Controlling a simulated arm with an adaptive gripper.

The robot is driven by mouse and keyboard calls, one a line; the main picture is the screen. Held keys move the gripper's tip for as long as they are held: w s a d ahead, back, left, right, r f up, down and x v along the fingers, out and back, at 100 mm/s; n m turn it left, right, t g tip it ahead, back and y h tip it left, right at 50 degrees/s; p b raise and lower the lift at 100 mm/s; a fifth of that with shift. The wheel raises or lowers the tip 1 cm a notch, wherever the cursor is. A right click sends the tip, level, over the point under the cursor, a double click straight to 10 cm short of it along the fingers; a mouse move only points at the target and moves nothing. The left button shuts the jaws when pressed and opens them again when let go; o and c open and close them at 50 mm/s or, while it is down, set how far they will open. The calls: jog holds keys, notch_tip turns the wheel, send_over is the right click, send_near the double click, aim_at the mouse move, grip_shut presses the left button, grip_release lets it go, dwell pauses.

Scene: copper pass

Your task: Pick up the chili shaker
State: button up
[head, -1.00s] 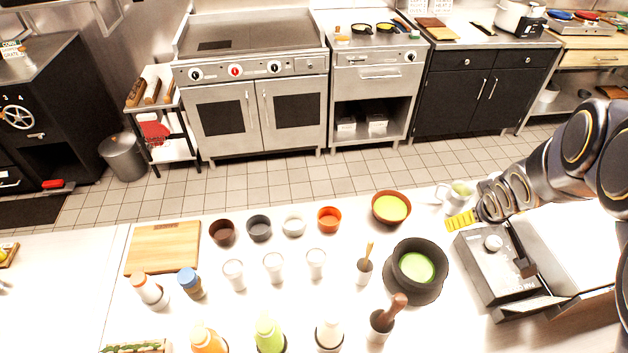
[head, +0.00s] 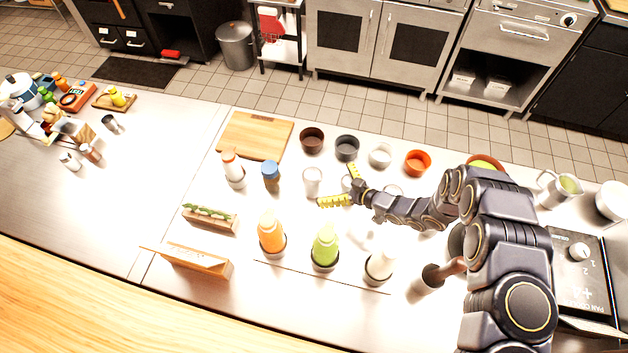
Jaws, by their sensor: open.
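Two capped shakers stand upright on the steel counter (head: 170,180) in the head view. One has an orange cap and a pale body (head: 232,167); the other has a blue cap and a brownish body (head: 271,178). No label is readable, so I cannot tell which, if either, is the chili shaker. A small reddish-brown shaker (head: 90,153) stands farther left. My gripper (head: 335,184) has its yellow fingers spread and is empty. It is to the right of the blue-capped shaker, apart from it, and partly covers a white cup.
A cutting board (head: 255,137) lies behind the shakers. A clear cup (head: 312,181) stands between the blue-capped shaker and my gripper. Orange (head: 271,234) and green (head: 326,246) bottles stand in front. Several small bowls line the back. Bare counter lies left of the shakers.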

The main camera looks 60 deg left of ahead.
aim_at(319, 179)
jog(key=x, duration=0.7)
jog(key=shift+s+a+f, duration=0.1)
jog(key=shift+s+f, duration=0.1)
jog(key=shift+f, duration=0.05)
jog(key=c, duration=1.2)
